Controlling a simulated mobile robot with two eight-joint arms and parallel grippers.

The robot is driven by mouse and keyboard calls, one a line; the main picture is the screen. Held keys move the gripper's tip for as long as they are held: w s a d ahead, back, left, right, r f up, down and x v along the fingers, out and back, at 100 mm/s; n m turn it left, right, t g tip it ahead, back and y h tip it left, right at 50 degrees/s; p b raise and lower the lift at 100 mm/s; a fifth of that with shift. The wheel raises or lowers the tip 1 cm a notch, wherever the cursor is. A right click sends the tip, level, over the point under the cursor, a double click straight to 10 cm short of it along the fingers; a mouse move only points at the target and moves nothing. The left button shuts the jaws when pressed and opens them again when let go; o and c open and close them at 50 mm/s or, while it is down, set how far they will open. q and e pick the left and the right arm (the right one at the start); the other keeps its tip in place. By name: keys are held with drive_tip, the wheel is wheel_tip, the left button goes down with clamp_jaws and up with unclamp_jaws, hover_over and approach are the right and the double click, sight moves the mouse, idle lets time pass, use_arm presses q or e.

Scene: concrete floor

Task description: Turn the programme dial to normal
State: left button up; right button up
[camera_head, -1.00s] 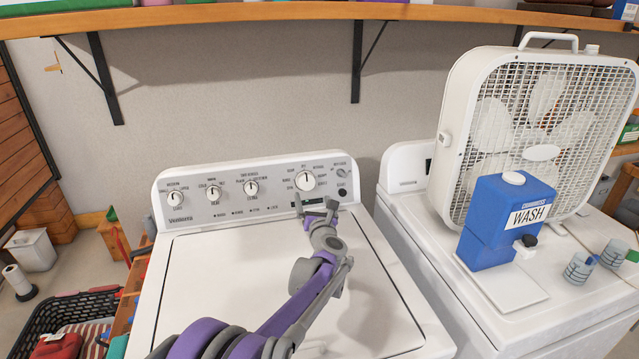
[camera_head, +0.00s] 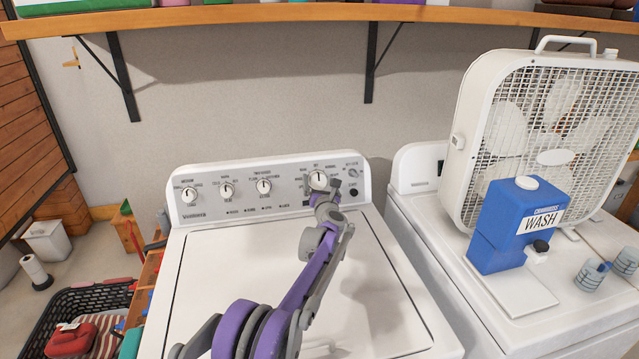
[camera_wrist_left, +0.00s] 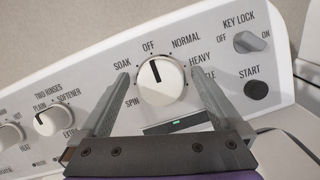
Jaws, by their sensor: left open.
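The programme dial (camera_head: 318,180) is the large white knob at the right of the washer's control panel (camera_head: 215,187). In the left wrist view the dial (camera_wrist_left: 160,79) has its black pointer mark up and slightly left, close to OFF. The NORMAL label (camera_wrist_left: 186,41) is to its upper right. My left gripper (camera_head: 326,190) is at the panel in front of the dial. In the left wrist view its open fingers (camera_wrist_left: 160,95) stand on either side of the dial, with visible gaps, so they do not look closed on it. My right gripper is out of view.
Smaller knobs (camera_head: 264,186) sit left on the panel. A key lock knob (camera_wrist_left: 254,41) and a dark start button (camera_wrist_left: 256,90) are close right of the gripper. A blue wash jug (camera_head: 506,225) and a box fan (camera_head: 540,130) stand on the neighbouring machine. A shelf (camera_head: 270,14) runs above.

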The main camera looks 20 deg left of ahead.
use_arm(q)
drive_tip(key=c, duration=1.4)
drive_tip(key=shift+m, duration=0.4)
drive_tip(key=m+h, duration=0.2)
drive_tip(key=m, duration=0.2)
drive_tip(key=shift+b, duration=0.4)
drive_tip(key=m+b, duration=0.1)
drive_tip(key=m, duration=0.1)
drive_tip(key=shift+f+m+h, duration=0.15)
drive_tip(key=shift+m+h, duration=0.15)
drive_tip(key=shift+m, duration=0.1)
drive_tip(key=shift+m+h+b, duration=0.4)
drive_tip(key=shift+m+b, duration=0.25)
drive_tip(key=shift+m, duration=0.25)
drive_tip(key=o, duration=1.4)
